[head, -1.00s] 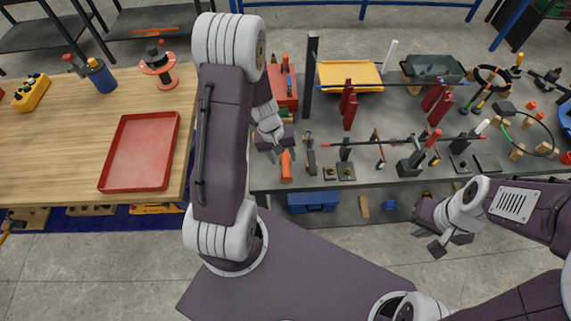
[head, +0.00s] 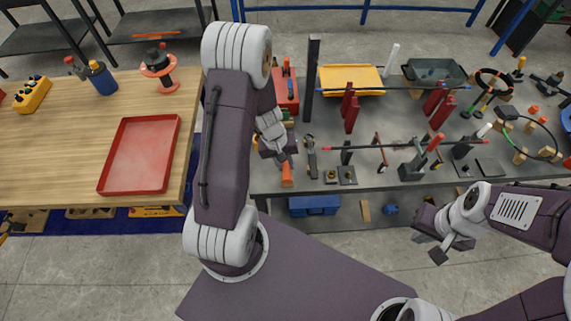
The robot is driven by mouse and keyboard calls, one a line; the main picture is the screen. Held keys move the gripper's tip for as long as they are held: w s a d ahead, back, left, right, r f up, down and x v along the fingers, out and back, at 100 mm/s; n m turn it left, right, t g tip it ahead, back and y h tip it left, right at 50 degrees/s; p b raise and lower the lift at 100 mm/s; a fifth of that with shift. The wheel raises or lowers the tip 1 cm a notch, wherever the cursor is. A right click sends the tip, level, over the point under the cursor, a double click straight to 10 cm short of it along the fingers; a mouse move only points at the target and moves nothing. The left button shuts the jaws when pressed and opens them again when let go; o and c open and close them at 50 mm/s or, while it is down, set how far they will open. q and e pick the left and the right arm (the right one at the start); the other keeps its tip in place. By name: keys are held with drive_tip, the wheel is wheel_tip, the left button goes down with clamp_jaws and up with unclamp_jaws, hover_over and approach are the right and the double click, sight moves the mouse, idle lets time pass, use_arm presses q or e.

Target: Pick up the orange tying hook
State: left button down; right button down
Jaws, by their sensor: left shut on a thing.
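The orange tying hook (head: 287,177) is at the front edge of the grey workbench, left of its middle. Its orange handle shows below my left gripper (head: 284,160), and the rest is hidden by the gripper. My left gripper points down and is shut on the hook. I cannot tell whether the hook is clear of the bench top. My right gripper (head: 431,247) is in front of the bench at the right, with its fingers apart and nothing between them.
Pliers-like tools (head: 311,157) lie just right of the hook. Rebar rods on red and dark stands (head: 410,170) fill the bench's middle. A red tray (head: 141,156) sits on the wooden table (head: 60,150) at left. A blue box (head: 313,205) is below the bench.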

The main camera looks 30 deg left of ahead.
use_arm(q)
drive_tip(key=r, duration=0.1)
drive_tip(key=r+p, duration=0.1)
drive_tip(key=r, duration=0.2)
drive_tip(key=shift+w+d+r+p, duration=0.2)
drive_tip(key=shift+w+d+p, duration=0.1)
drive_tip(key=shift+d, duration=0.1)
drive_tip(key=w+d+r+p, duration=0.1)
drive_tip(key=w+d+r, duration=0.5)
drive_tip(key=d, duration=0.2)
drive_tip(key=shift+d, duration=0.35)
drive_tip(key=shift+w, duration=0.1)
